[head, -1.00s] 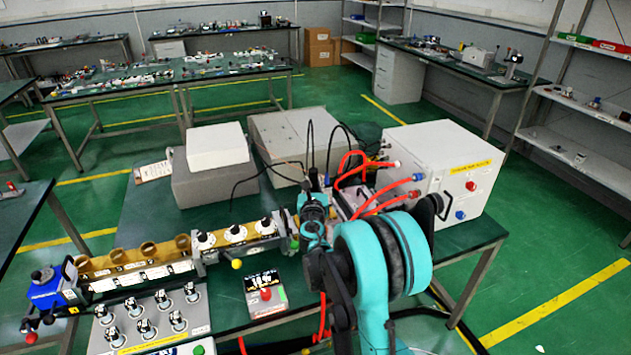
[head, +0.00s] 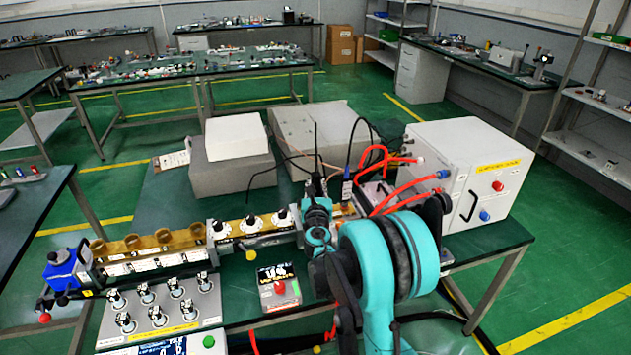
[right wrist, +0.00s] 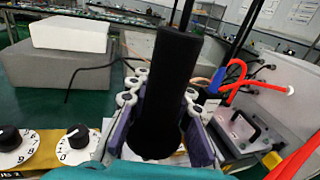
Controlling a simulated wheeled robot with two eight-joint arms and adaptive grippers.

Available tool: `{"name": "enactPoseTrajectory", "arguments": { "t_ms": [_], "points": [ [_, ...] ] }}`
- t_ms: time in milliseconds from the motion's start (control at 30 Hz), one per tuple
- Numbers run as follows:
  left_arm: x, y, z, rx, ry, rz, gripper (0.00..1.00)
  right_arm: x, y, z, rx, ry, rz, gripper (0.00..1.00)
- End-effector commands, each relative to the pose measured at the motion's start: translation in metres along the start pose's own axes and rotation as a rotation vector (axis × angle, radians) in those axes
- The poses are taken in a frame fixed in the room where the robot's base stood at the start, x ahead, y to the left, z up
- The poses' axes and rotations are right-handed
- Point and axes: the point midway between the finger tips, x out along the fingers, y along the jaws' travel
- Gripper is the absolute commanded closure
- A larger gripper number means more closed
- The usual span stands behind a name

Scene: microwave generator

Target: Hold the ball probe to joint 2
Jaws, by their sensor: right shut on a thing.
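The ball probe (right wrist: 168,90) fills the middle of the right wrist view as a thick black upright cylinder. My right gripper (right wrist: 160,112) is shut around it, with purple-grey fingers on both sides. In the head view my right gripper (head: 318,212) is over the right part of the waveguide bench; a thin black rod rises from it. The probe's ball tip is hidden in both views. The waveguide bench (head: 155,259) runs from a blue unit at left to the gripper. Which joint is joint 2 cannot be read. My left gripper is out of view.
A white-faced cabinet (head: 466,180) with orange-red cables (head: 410,200) stands right of the gripper. Grey boxes (head: 232,168) stand behind the bench. A panel of several knobs (head: 160,310) and a red-button box (head: 279,289) are in front. Black wires loop close behind the gripper.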

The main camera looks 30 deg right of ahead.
Motion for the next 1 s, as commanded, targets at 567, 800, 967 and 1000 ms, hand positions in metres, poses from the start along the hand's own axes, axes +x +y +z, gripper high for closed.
{"name": "enactPoseTrajectory", "arguments": {
  "t_ms": [567, 800, 967, 1000],
  "points": [
    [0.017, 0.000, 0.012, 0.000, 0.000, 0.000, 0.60, 0.000, 0.000, -0.029, 0.000, 0.000, 0.000, 1.00],
    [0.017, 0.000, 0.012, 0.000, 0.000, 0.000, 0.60, 0.000, 0.000, -0.029, 0.000, 0.000, 0.000, 1.00],
    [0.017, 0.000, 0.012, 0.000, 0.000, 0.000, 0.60, 0.000, 0.000, -0.029, 0.000, 0.000, 0.000, 1.00],
    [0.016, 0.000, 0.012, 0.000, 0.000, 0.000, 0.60, 0.000, 0.000, -0.028, 0.000, 0.000, 0.000, 1.00]
  ]
}}
